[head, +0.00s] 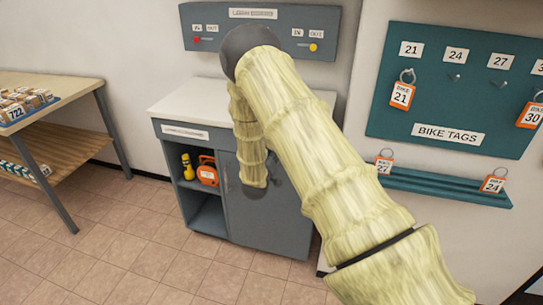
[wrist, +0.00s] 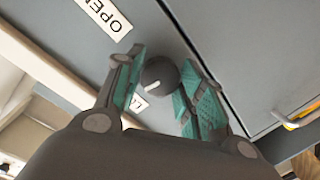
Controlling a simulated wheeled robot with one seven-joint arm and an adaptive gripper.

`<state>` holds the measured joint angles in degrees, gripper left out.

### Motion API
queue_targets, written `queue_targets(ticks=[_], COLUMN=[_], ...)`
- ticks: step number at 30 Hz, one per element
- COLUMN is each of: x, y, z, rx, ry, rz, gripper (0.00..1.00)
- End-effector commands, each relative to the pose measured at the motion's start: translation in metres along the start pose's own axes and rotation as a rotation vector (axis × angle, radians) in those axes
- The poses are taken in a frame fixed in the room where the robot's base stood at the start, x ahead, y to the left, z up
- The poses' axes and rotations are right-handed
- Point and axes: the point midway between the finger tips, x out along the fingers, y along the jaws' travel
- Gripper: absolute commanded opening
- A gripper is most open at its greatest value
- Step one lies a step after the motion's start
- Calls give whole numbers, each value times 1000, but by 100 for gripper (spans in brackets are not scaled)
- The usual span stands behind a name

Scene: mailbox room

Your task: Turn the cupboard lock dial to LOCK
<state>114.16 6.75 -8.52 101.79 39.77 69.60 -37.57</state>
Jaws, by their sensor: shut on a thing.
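The OPEN label (wrist: 103,17) is at upper left. My gripper (wrist: 164,68) is shut on the dial, with one teal-padded finger on each side. In the head view the cupboard (head: 262,217) stands under a white top. There my arm covers part of the door, and the dial and gripper fingers cannot be seen.
The cupboard's open left shelf holds a yellow torch-like item (head: 188,167) and an orange item (head: 208,172). A table (head: 70,82) stands at left. A bike tag board (head: 450,90) and a teal ledge (head: 430,186) are on the right wall. The floor in front is clear.

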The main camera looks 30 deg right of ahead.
Motion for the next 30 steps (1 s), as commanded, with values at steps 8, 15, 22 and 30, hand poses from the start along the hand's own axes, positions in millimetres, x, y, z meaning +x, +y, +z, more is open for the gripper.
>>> queue_targets(ticks=[8,15,22,30], x=[-1,-1,-1,-1], y=[-1,-1,-1,-1], z=[2,3,3,4], rx=[-151,-206,-218,-217], ry=[-18,-26,-27,-27], rz=[13,19,19,19], gripper=[14,14,14,44])
